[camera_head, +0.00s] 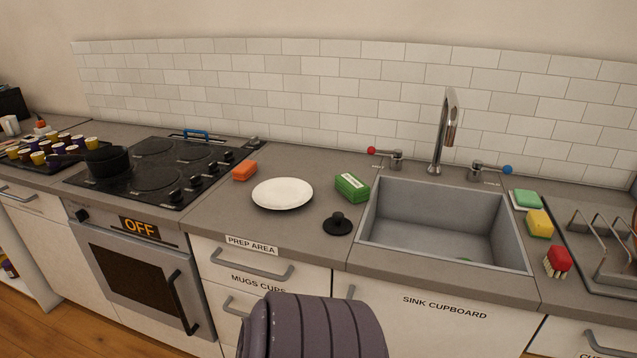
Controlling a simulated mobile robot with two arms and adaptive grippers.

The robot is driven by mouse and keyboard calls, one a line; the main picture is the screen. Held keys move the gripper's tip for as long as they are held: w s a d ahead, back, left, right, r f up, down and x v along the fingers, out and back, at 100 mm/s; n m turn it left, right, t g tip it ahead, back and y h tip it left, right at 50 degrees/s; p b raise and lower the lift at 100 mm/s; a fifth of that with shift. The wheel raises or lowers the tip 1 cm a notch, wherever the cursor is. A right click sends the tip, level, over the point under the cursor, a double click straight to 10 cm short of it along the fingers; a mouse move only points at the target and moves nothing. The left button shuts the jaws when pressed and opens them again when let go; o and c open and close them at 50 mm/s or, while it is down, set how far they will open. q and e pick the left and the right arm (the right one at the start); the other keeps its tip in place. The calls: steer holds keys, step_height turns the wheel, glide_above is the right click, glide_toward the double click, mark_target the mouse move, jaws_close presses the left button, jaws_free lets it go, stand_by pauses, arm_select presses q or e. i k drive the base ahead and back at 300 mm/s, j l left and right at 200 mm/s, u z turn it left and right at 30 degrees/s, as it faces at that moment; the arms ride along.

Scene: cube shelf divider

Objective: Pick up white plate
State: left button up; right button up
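The white plate (283,194) lies flat on the grey countertop, above the drawers labelled "PREP AREA". It is round and nothing covers it. Neither of my grippers shows in the head view. Nothing touches the plate from above.
An orange block (244,171), a green box (352,187) and a black knobbed lid (338,224) surround the plate. The hob (155,170) with a black pot (107,160) is left. The sink (444,225) and tap (444,130) are right. Bare counter lies in front of the plate.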

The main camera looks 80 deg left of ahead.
mark_target(277, 193)
steer(key=u, duration=2.9)
